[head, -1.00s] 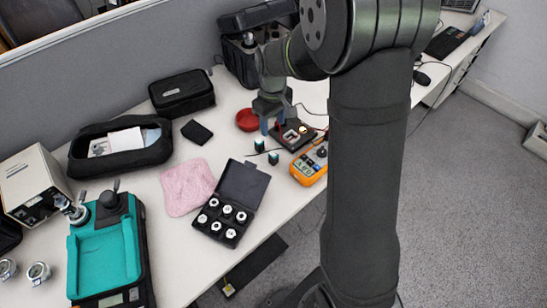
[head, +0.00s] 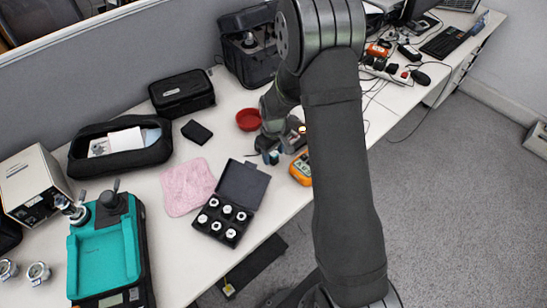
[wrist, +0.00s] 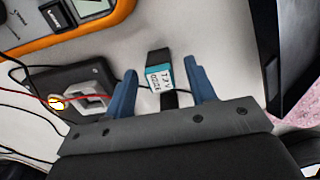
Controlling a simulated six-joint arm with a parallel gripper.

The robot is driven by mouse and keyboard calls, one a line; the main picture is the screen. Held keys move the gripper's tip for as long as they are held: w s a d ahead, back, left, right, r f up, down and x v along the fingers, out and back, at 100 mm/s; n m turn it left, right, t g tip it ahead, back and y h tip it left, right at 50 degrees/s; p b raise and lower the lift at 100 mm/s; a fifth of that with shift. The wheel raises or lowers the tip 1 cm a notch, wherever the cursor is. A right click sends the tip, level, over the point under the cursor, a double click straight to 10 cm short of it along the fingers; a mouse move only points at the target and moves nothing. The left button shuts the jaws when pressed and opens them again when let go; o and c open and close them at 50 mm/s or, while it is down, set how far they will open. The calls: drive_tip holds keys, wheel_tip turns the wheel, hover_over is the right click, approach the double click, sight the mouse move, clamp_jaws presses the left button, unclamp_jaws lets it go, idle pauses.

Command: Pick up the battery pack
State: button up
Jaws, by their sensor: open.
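A small black and teal battery pack (wrist: 158,77) with a white printed label stands on the white table in the wrist view. My gripper (wrist: 160,70) is open, with one blue finger on each side of the pack and a gap to both fingers. The pack is not held.
An orange multimeter (head: 301,168) and a black device (wrist: 75,85) with red and black wires lie close by my gripper. A red bowl (head: 249,120), an open black weight case (head: 244,181) and a pink cloth (head: 188,186) are nearby.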

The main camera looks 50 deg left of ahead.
drive_tip(key=shift+f, duration=0.8)
drive_tip(key=shift+c, duration=0.4)
drive_tip(key=c, duration=1)
drive_tip(key=shift+r, duration=0.1)
